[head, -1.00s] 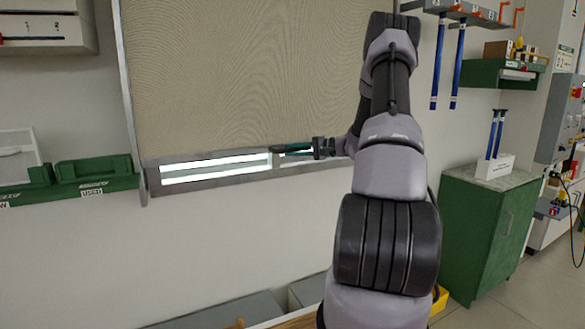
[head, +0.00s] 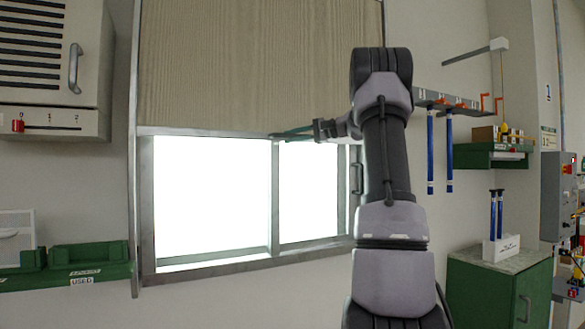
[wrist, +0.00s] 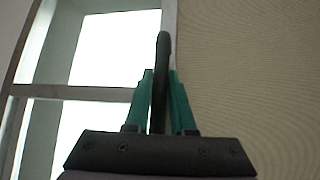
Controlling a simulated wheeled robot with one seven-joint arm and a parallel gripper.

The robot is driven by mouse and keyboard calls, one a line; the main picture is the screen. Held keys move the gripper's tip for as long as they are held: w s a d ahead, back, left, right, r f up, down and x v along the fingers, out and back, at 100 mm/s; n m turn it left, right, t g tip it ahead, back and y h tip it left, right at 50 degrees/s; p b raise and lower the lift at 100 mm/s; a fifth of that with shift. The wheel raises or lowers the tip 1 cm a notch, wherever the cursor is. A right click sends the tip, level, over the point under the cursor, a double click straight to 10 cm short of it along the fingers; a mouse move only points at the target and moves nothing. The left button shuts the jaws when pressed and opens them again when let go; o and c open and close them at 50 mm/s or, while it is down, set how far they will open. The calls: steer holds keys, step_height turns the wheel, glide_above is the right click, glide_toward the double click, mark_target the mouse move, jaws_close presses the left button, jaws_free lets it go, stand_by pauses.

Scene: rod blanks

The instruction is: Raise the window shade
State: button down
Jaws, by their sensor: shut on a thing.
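The beige window shade (head: 250,65) covers the upper part of the window in the head view, with its bottom edge about halfway down the frame. Below it the window panes (head: 210,195) show bright white. My gripper (head: 283,134) is at the shade's bottom edge, near its middle. In the wrist view the green fingers of my gripper (wrist: 160,105) are shut on a dark pull handle (wrist: 162,60) at the edge of the shade (wrist: 250,80). The handle is mostly hidden by my gripper in the head view.
A wall cabinet (head: 50,50) hangs left of the window, with green bins (head: 88,263) lower down. Right of my arm are blue rods (head: 430,150) on a wall rack, a green shelf (head: 480,157) and a green cabinet (head: 497,285). The space before the panes is clear.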

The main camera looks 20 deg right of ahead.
step_height(320, 180, up, 17)
steer(key=shift+f, duration=0.1)
stand_by(0.3)
steer(key=c, duration=0.8)
jaws_free()
steer(key=shift+o, duration=0.2)
steer(key=v, duration=1)
steer(key=shift+s+d, duration=0.3)
